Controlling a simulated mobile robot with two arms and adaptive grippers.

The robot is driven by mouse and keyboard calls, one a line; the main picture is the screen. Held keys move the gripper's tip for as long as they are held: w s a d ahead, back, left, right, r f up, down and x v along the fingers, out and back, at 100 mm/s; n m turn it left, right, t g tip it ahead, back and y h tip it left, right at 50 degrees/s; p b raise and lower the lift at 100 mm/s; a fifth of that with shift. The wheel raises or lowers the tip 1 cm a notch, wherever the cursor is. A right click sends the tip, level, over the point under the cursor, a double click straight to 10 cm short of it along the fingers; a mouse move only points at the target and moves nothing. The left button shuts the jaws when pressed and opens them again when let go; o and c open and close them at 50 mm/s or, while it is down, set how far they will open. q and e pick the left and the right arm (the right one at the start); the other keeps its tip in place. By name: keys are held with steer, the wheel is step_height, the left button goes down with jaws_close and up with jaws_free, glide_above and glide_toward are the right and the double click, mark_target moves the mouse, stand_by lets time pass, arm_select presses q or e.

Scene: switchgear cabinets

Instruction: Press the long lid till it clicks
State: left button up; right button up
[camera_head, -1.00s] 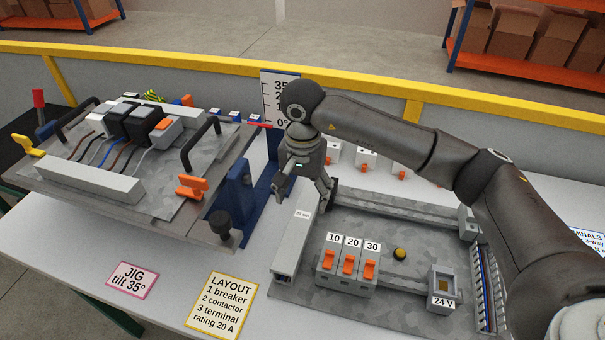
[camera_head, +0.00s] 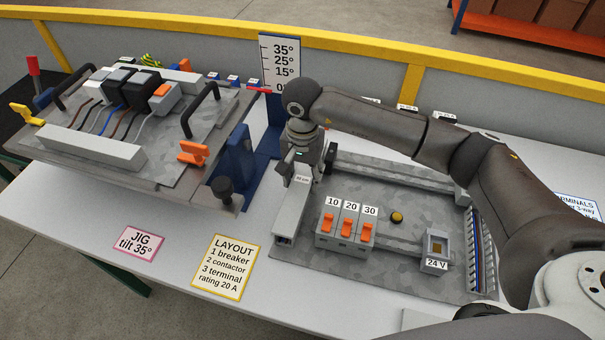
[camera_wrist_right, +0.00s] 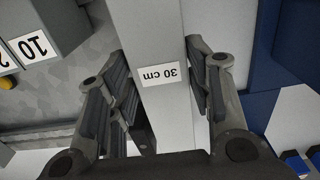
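The long lid (camera_head: 290,207) is a narrow grey piece with a "30 cm" label, lying lengthwise along the left edge of the grey mounting plate. Its label also shows in the right wrist view (camera_wrist_right: 160,76). My right gripper (camera_head: 307,170) is low over the lid's far end, fingers spread. In the right wrist view the right gripper (camera_wrist_right: 160,85) has one finger on each side of the lid. I cannot tell whether the fingers touch it, or whether the lid is fully seated. My left gripper is not in view.
Orange-switched breakers (camera_head: 346,228) marked 10, 20 and 30 stand right of the lid, with a yellow button (camera_head: 397,217) and a 24 V block (camera_head: 436,249) beyond. A tilted jig (camera_head: 170,185) stands close on the left.

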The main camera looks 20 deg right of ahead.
mark_target(303, 179)
steer(key=c, duration=0.5)
steer(key=shift+s+f+b, duration=0.1)
steer(key=shift+f+b, duration=0.25)
steer(key=shift+b, duration=0.05)
stand_by(0.4)
steer(key=o, duration=1.2)
steer(key=shift+c, duration=0.2)
step_height(303, 179, up, 12)
